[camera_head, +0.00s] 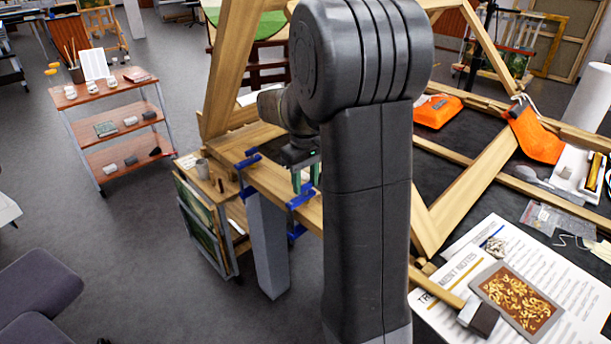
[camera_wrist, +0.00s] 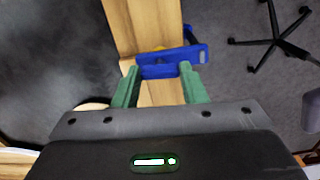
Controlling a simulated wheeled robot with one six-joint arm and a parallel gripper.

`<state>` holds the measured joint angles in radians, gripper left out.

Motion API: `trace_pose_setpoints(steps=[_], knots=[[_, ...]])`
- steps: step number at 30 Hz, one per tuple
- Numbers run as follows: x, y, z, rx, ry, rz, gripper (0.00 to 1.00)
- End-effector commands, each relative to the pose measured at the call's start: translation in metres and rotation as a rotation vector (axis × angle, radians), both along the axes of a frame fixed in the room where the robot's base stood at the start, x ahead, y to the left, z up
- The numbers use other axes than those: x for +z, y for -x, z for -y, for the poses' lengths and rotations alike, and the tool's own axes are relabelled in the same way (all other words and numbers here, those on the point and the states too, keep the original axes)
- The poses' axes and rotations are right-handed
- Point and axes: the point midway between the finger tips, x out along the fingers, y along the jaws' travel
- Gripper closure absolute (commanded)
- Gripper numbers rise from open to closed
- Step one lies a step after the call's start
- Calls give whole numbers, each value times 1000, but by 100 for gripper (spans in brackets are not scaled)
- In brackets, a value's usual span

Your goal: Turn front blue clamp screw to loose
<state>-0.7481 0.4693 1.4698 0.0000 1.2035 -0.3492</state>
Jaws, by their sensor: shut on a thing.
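Two blue clamps sit on the wooden beam in the head view. One clamp (camera_head: 247,158) is on the beam's left part; the other clamp (camera_head: 299,199) is nearer and further right, with a lower part under the beam. My gripper (camera_head: 306,184) points down at this nearer clamp, its green fingers partly hidden by my arm. In the wrist view, my gripper (camera_wrist: 160,77) has its green fingers on both sides of part of the blue clamp (camera_wrist: 173,62), shut on it. The clamp's screw is not clearly visible, so I cannot tell its turn.
The wooden beam (camera_head: 270,180) rests on a grey post (camera_head: 268,245). Slanted wooden frame bars (camera_head: 230,70) rise close to my arm. On the right, a dark table holds papers (camera_head: 450,290) and an orange item (camera_head: 437,110).

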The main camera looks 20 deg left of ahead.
Motion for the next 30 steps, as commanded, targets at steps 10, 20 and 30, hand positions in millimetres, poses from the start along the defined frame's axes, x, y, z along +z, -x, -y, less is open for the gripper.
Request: trace_pose_setpoints(steps=[10,20,30], knots=[[1,-1,-1,92,-2,3,85],[1,-1,-1,98,-3,4,85],[0,0,0,97,-1,2,40]])
